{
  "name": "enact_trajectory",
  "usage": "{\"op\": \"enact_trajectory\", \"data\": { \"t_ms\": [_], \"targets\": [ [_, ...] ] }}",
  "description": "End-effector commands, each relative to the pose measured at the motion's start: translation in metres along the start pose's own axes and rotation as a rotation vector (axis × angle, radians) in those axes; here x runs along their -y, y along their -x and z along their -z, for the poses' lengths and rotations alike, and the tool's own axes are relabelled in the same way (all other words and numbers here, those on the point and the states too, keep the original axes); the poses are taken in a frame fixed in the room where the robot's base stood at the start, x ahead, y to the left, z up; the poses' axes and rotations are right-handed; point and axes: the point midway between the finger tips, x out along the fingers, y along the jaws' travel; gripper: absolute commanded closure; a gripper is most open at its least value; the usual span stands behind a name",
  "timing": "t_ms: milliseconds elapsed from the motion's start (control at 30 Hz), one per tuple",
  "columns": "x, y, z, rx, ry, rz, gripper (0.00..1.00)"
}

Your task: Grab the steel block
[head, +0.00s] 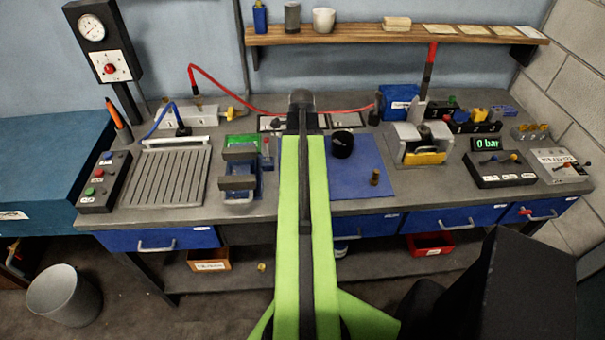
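I cannot pick out the steel block with certainty. Grey metal shows at the blue vise (239,182) left of my arm and at the light metal fixture (410,152) with a yellow front on the right, but I cannot tell whether either holds a separate block. My green arm reaches forward over the middle of the bench and hides part of it. Its dark far end, with my gripper (302,100), is near the back of the bench. The fingers are not clear, so I cannot see whether they are open or hold anything.
A grooved plate (168,178) and button box (104,182) stand left. A control box (500,170) stands right. A red hose (260,107) crosses the back beneath a wooden shelf (360,35).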

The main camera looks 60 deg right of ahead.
Motion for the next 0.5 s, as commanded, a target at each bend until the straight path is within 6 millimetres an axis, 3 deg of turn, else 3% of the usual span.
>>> {"op": "enact_trajectory", "data": {
  "t_ms": [200,500],
  "targets": [
    [-0.0001,-0.0004,0.0000,0.000,0.000,0.000,0.30],
    [0.0000,-0.0003,0.0000,0.000,0.000,0.000,0.70]
  ]
}}
